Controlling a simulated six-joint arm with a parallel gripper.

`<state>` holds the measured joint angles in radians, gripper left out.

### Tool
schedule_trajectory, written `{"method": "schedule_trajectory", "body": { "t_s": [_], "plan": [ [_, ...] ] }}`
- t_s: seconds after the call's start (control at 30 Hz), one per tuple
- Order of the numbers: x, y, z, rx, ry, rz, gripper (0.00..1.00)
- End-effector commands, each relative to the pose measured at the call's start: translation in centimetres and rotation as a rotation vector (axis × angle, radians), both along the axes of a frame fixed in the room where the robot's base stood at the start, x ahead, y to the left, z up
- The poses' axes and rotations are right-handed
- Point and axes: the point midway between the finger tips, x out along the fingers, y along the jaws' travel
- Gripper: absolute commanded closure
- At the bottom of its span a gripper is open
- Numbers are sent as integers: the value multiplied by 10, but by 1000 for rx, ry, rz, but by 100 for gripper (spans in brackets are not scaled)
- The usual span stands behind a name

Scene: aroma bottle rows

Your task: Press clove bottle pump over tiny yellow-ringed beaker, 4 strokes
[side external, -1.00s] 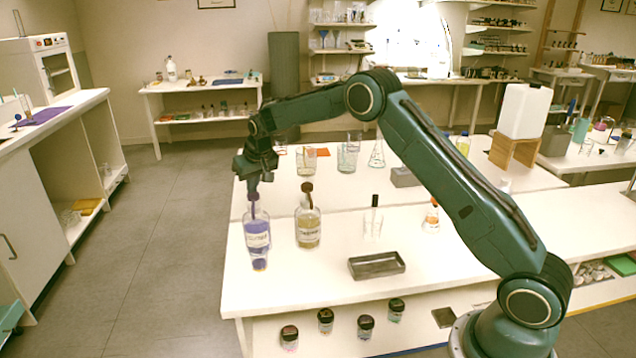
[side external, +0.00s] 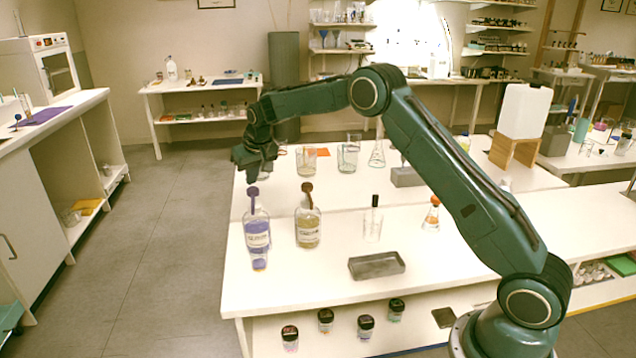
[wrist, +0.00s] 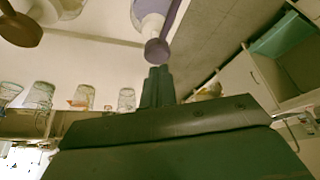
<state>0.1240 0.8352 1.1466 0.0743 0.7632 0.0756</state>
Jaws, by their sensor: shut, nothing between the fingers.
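A clear bottle (side external: 257,236) with purple liquid, a white label and a purple pump (side external: 253,191) stands upright near the bench's left edge. A tiny beaker (side external: 259,264) with purple in it stands just in front; its ring colour is unclear. A second bottle (side external: 308,229) with yellowish liquid and a brown pump (side external: 307,188) stands to the right. I cannot read either label surely. My gripper (side external: 252,179) is shut and empty, just above the purple pump. In the wrist view, the fingertips (wrist: 157,70) are close to the purple pump head (wrist: 157,50); the brown pump (wrist: 20,28) is at upper left.
A grey tray (side external: 376,265) lies at the front, with a dark-capped clear vessel (side external: 373,222) behind it. An orange-topped flask (side external: 432,214) stands to the right. Glass beakers (side external: 347,158) stand farther back. The bench is clear between the tray and bottles.

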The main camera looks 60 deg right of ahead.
Motion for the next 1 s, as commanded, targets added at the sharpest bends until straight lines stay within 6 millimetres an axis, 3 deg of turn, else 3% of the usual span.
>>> {"method": "schedule_trajectory", "body": {
  "t_s": [0.47, 1.0],
  "plan": [
    [0, 0, 2, -1, -2, 0, 100],
    [1, 0, 35, -1, -4, 0, 100]
  ]
}}
